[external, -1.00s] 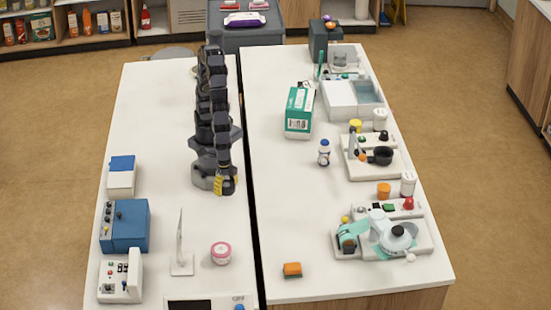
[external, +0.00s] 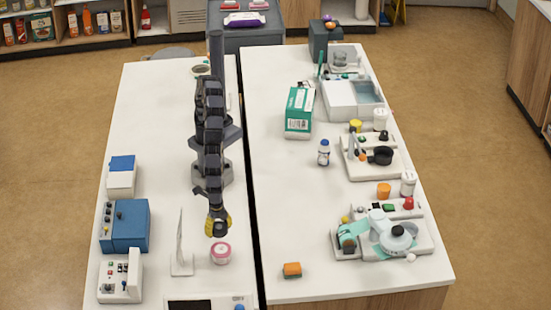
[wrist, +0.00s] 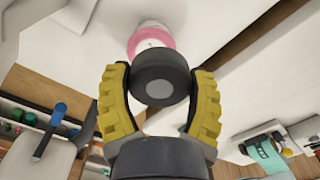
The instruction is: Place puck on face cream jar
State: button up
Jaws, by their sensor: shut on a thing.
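The puck (wrist: 160,78) is dark with a grey disc on its face. My gripper (wrist: 160,90) is shut on it, with a yellow ribbed finger on each side. In the external view my gripper (external: 217,226) is just behind and above the face cream jar, and the puck is hard to make out there. The face cream jar (external: 221,253) is pink and white and stands on the left table. In the wrist view the jar (wrist: 152,40) shows beyond the puck, partly hidden by it. The puck appears apart from the jar.
A thin upright stand (external: 181,250) is close left of the jar. A device with a dark panel (external: 200,304) lies at the front edge. Blue and white boxes (external: 124,226) line the left side.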

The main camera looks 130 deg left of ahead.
aim_at(221, 248)
jog(key=shift+w+d+f, duration=0.3)
jog(key=shift+w+f, duration=0.05)
jog(key=shift+f, duration=0.25)
jog(key=shift+w+d+f, duration=0.3)
jog(key=shift+w+f, duration=0.05)
jog(key=shift+f, duration=1.8)
jog(key=shift+f, duration=0.1)
jog(key=o, duration=1.1)
